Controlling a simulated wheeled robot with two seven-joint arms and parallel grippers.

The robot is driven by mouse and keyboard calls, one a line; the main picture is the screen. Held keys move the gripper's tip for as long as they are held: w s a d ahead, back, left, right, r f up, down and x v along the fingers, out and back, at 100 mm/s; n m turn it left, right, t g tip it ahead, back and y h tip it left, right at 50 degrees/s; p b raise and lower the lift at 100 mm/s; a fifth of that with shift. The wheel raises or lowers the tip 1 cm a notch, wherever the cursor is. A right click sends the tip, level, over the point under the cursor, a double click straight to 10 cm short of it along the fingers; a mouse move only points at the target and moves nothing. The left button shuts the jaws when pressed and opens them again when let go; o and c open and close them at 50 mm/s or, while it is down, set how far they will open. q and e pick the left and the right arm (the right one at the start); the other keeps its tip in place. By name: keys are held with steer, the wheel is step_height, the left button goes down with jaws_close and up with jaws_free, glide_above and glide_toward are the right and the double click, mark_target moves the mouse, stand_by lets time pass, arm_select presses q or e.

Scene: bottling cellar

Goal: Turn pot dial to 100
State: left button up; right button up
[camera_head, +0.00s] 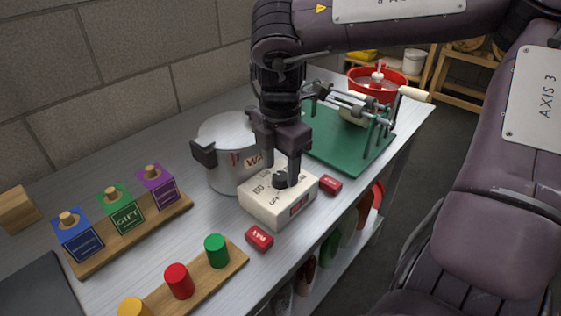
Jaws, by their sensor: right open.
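The pot (223,160) is a grey metal vessel with a lid, a dark side handle and a partly hidden label. In front of it stands a cream control box (268,207) with dark markings, a small red display and a black dial (287,180) on top. My right gripper (282,168) points down directly over the dial, with its jaws open. The fingers hide part of the dial, the box top and the pot. I cannot tell whether they touch the dial, or where its pointer stands. My left gripper is not in view.
Red blocks (259,238) (330,185) lie close to the box. A wooden board (190,292) with coloured cylinders is at the front, and a rack (128,236) of stamps stands left. A green-based machine (338,143) and red tub (373,88) are behind right.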

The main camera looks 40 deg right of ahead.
mark_target(280, 175)
step_height(280, 175, up, 6)
steer(key=shift+r, duration=0.15)
stand_by(0.5)
